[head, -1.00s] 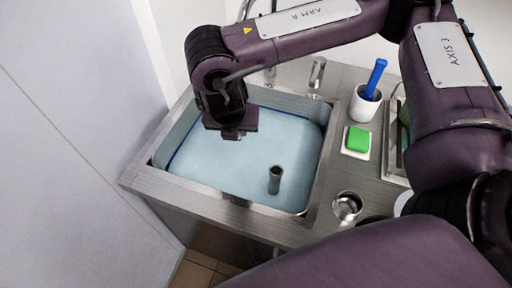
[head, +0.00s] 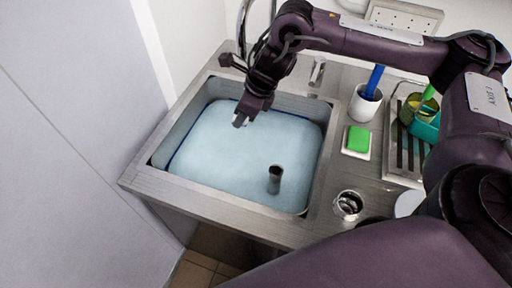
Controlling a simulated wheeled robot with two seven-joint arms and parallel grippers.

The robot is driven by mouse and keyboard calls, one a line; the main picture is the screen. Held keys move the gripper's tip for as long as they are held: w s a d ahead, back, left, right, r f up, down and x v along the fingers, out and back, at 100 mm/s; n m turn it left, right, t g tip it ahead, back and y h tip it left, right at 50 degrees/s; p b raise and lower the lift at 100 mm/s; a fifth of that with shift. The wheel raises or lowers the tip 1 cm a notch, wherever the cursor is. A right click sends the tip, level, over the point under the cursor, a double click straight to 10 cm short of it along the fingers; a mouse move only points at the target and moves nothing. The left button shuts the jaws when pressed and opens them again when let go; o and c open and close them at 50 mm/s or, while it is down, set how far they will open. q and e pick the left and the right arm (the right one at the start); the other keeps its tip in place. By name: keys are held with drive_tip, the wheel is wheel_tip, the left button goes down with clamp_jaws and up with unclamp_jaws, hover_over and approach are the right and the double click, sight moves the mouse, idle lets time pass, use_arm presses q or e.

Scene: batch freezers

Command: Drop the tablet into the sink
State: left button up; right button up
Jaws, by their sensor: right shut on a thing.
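The sink (head: 160,182) is a steel basin set in a steel counter, filled with pale blue water (head: 225,160). My right gripper (head: 240,121) points down over the back part of the sink, above the water. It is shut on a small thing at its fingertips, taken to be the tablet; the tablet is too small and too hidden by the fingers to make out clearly. My left gripper is not in view.
A dark standpipe (head: 275,180) rises from the water. A tap (head: 317,72) stands behind the sink. Right of it are a white cup (head: 364,105) with a blue-handled brush, a green sponge (head: 358,138), a steel cup (head: 347,205) and a drainer rack (head: 400,160). A wall is at left.

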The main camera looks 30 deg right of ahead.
drive_tip(key=w+d+f+n+g+y+b, duration=0.1)
drive_tip(key=d+f+n+g+b, duration=0.2)
drive_tip(key=n, duration=0.5)
wheel_tip(320, 180, down, 4)
drive_tip(key=shift+w+d+r+n+b, duration=0.2)
drive_tip(key=shift+d+n+b, duration=0.1)
drive_tip(key=shift+d+b, duration=0.7)
drive_tip(key=shift+a, duration=0.15)
drive_tip(key=o, duration=1)
drive_tip(key=shift+o, duration=0.2)
drive_tip(key=p+v, duration=0.2)
drive_tip(key=v, duration=0.5)
drive_tip(key=shift+r, duration=0.35)
